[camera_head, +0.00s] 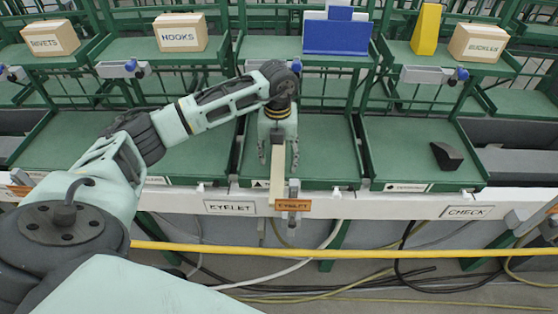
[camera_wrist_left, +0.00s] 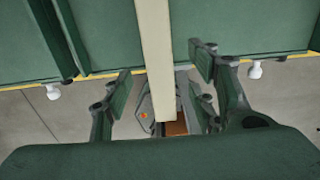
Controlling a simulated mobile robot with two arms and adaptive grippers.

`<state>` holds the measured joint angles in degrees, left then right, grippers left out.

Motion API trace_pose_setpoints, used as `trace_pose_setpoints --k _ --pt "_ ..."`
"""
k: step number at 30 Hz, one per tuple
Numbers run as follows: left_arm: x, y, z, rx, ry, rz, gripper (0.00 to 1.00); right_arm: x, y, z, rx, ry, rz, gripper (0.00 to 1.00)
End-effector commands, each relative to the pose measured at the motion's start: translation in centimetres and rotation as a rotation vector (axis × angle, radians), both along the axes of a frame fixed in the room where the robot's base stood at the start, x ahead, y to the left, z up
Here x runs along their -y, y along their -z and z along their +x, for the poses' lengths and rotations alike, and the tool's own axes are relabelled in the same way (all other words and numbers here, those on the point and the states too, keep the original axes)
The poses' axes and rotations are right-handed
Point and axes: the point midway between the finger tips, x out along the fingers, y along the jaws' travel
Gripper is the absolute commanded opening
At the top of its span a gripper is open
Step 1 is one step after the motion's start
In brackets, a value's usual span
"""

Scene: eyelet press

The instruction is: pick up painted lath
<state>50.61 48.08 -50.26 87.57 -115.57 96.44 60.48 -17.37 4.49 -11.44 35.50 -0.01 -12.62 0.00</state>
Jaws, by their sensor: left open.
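The painted lath is a narrow cream strip (camera_head: 277,185) at the front edge of the middle green tray (camera_head: 330,160) in the head view. Its near end reaches over the white rail, beside an orange label. In the left wrist view the lath (camera_wrist_left: 155,55) runs from the top edge down to between the fingers. My left gripper (camera_head: 279,163) points down over it, open, with one finger on each side and a gap to both. It also shows in the left wrist view (camera_wrist_left: 163,88). The lath's far part is hidden under the gripper in the head view. My right gripper is not in view.
Boxes marked RIVETS (camera_head: 50,38), HOOKS (camera_head: 180,32) and BUCKLES (camera_head: 478,43) stand on the upper shelf, with a blue bin (camera_head: 337,38) and a yellow block (camera_head: 426,30). A black wedge (camera_head: 446,156) lies on the right tray. Green posts divide the trays.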

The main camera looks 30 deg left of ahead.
Motion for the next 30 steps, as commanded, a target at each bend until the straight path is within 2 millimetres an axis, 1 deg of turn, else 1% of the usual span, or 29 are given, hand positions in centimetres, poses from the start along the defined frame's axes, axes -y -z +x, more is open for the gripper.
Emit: trace_pose_setpoints --k 1,3,6,9,14,17,20,30 --pt "-0.1 0.5 0.0 -0.005 -0.002 -0.001 0.53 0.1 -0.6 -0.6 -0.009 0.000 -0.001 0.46" --pt "-0.3 1.5 0.1 -0.005 -0.002 0.000 0.53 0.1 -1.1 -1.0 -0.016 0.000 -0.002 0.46" --pt "-0.4 3.2 0.3 -0.004 -0.001 0.000 0.53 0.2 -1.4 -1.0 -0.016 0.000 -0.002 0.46" --pt "-0.4 4.2 0.3 -0.002 0.000 0.000 0.53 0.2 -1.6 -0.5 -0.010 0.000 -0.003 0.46" --pt "-0.5 4.6 0.3 0.000 0.001 0.000 0.53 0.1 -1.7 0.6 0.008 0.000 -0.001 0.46" --pt "-0.5 4.6 0.3 0.000 0.001 0.000 0.53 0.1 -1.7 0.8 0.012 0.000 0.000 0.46" --pt "-0.5 4.6 0.3 0.000 0.000 0.000 0.46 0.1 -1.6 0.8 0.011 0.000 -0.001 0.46" --pt "-0.5 4.6 0.3 0.000 0.000 0.000 0.16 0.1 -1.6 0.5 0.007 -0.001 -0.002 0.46"
